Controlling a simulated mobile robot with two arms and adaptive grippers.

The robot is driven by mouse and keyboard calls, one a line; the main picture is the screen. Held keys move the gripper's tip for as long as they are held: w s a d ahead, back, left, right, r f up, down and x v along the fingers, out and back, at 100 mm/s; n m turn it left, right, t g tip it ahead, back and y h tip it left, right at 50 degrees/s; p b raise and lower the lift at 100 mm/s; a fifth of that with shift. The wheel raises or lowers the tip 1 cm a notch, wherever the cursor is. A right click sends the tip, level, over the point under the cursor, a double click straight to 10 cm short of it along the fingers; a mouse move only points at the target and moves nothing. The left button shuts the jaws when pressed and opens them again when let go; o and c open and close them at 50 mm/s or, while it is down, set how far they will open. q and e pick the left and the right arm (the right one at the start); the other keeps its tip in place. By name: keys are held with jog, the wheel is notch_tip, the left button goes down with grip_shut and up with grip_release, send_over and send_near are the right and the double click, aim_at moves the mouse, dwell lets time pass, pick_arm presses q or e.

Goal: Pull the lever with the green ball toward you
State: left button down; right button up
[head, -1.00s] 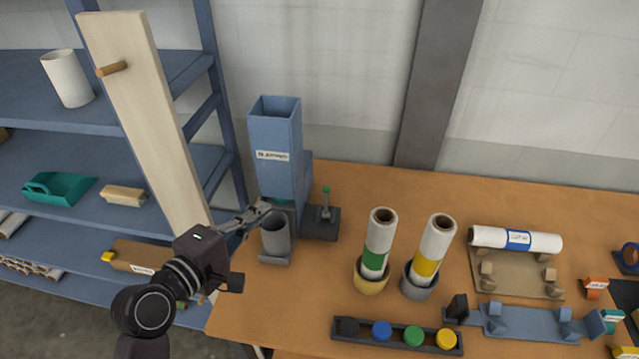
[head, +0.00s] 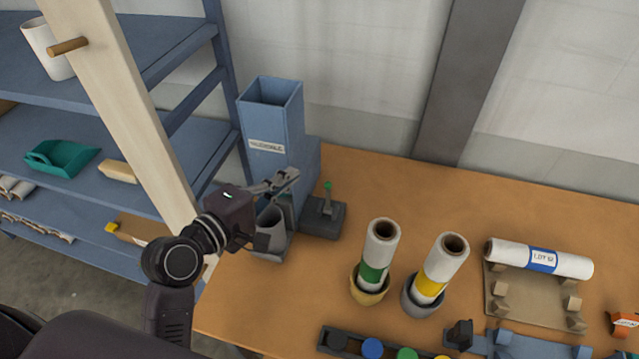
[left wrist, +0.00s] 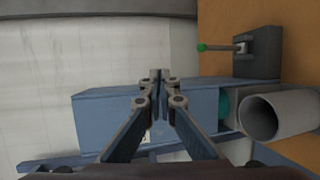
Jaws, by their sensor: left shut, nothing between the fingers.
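The lever with the green ball (head: 328,186) stands upright on a dark base (head: 322,217) on the table, just right of the blue hopper. In the left wrist view the green ball (left wrist: 202,47) and its lever show at the upper right. My left gripper (head: 291,175) is shut and empty, in front of the blue hopper (head: 272,125) and above the grey cup (head: 270,222). It is to the left of the lever and apart from it. In the left wrist view its fingertips (left wrist: 160,74) meet over the hopper. My right gripper is not in view.
Two upright rolls, green-banded (head: 377,255) and yellow-banded (head: 437,270), stand in holders to the right. A white roll (head: 540,258) lies on a rack farther right. A wooden post (head: 125,120) and blue shelves (head: 180,75) are at left. The table behind the rolls is clear.

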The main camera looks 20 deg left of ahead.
aim_at(328, 199)
pick_arm(q)
notch_tip(328, 199, down, 9)
jog(key=b, duration=0.8)
jog(key=p+x, duration=0.2)
jog(key=x, duration=0.7)
jog(key=shift+w, duration=0.3)
jog(key=shift+r, duration=0.15)
